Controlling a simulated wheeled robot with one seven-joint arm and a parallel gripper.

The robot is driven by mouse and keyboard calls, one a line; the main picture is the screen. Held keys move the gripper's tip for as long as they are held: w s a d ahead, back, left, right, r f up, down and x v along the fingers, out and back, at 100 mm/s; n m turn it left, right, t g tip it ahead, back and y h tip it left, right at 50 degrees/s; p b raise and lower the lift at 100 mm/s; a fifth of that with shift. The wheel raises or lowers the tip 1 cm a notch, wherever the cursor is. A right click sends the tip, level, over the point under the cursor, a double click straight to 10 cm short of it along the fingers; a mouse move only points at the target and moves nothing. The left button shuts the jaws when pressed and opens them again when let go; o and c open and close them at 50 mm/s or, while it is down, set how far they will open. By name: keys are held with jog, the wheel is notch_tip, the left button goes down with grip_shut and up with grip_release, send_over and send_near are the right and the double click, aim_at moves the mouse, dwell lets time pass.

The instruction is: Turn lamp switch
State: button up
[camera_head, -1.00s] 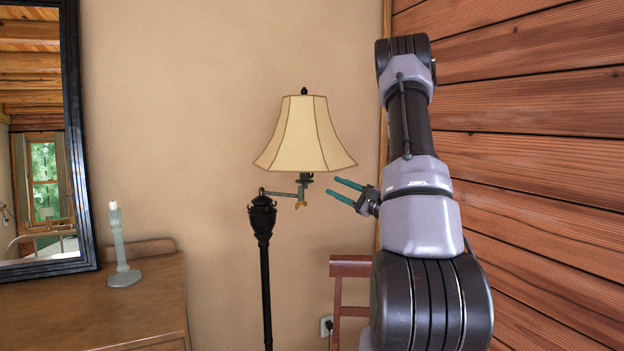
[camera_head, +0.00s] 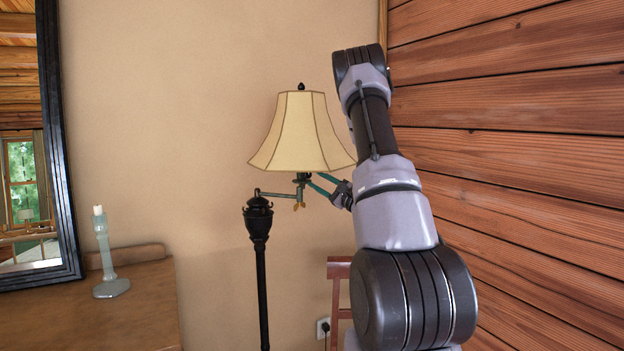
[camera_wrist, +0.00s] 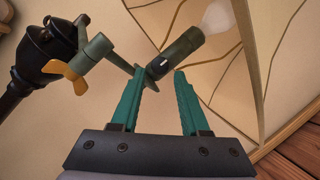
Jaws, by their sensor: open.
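The floor lamp has a cream shade (camera_head: 302,135) on a swing arm from a dark post (camera_head: 260,245). In the wrist view the bulb socket (camera_wrist: 180,52) is a dark green cylinder with a small pale mark, which may be the switch, on its side. A white bulb (camera_wrist: 217,16) sits at its upper end. A brass wing knob (camera_wrist: 66,75) is on the swing arm joint. My gripper (camera_head: 316,184) is open under the shade's right side. In the wrist view its teal fingertips (camera_wrist: 160,72) are just below the socket, the left one closest. Contact cannot be told.
A wooden dresser (camera_head: 130,310) with a pale candlestick (camera_head: 109,260) and a dark-framed mirror (camera_head: 62,150) stand at left. A reddish chair (camera_head: 338,275) is below my gripper. A plank wall (camera_head: 520,150) is close on the right. The shade hangs low over my fingers.

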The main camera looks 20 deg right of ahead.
aim_at(309, 175)
jog(key=shift+x, duration=1.65)
grip_shut()
